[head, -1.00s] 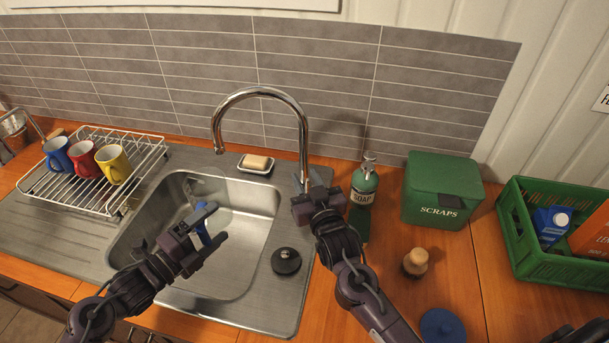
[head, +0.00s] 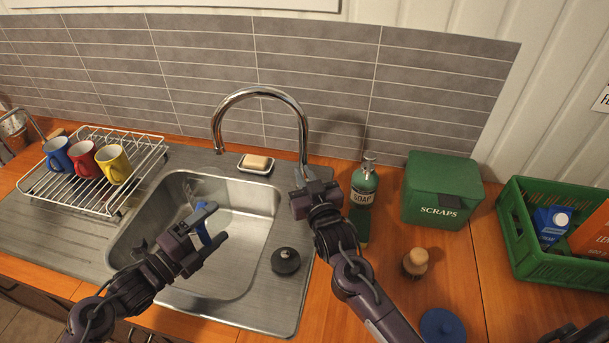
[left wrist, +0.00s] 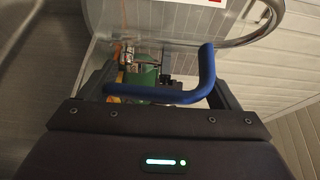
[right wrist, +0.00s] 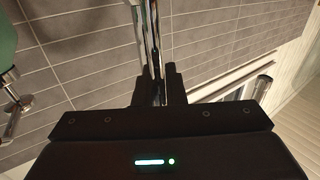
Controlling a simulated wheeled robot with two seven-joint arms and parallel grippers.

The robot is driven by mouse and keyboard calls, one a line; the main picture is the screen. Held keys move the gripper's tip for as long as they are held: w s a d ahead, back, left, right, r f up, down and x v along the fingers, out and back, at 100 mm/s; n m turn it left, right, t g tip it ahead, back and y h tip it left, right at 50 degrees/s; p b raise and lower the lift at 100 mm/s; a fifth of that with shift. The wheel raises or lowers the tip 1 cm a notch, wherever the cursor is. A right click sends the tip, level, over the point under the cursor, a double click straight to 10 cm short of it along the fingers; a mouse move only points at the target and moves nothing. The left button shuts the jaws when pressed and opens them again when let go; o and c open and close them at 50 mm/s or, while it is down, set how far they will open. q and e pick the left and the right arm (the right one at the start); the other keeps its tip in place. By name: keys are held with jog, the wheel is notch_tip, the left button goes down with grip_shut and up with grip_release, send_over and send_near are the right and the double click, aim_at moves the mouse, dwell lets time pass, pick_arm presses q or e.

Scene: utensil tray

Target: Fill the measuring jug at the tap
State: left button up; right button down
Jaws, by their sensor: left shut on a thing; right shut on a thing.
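The measuring jug is clear and hard to make out in the head view. Its blue handle (head: 203,236) shows between the fingers of my left gripper (head: 214,224), over the sink. In the left wrist view the handle (left wrist: 208,72) is held in the jaws, and part of the clear jug wall with a red mark (left wrist: 208,3) shows beyond. The chrome tap (head: 262,92) arches over the sink. My right gripper (head: 312,184) is shut at the tap's base. In the right wrist view its fingers close on a thin chrome part (right wrist: 157,92), apparently the tap lever. No water is clearly visible.
The sink (head: 190,185) has a soap dish (head: 257,164) behind it and a black plug (head: 286,261) at its right. The soap bottle (head: 364,182) stands close to my right gripper. A mug rack (head: 45,190) is at left, the scraps bin (head: 432,187) at right.

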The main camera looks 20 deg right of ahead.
jog(key=shift+a, duration=0.1)
jog(key=shift+w+a+f+n+g+h, duration=0.1)
jog(key=shift+w+a+f+n+g, duration=0.15)
jog(key=shift+a+n, duration=0.65)
jog(key=shift+a+f+n+g+h, duration=0.15)
jog(key=shift+a+f+n, duration=0.15)
jog(key=shift+a+n, duration=0.6)
jog(key=shift+w+a+f+n+g+h, duration=0.1)
jog(key=shift+w+a+f+n+g, duration=0.15)
jog(key=shift+a+n, duration=0.65)
jog(key=shift+s+d+f, duration=0.1)
jog(key=shift+d, duration=0.1)
jog(key=c, duration=1.5)
grip_release()
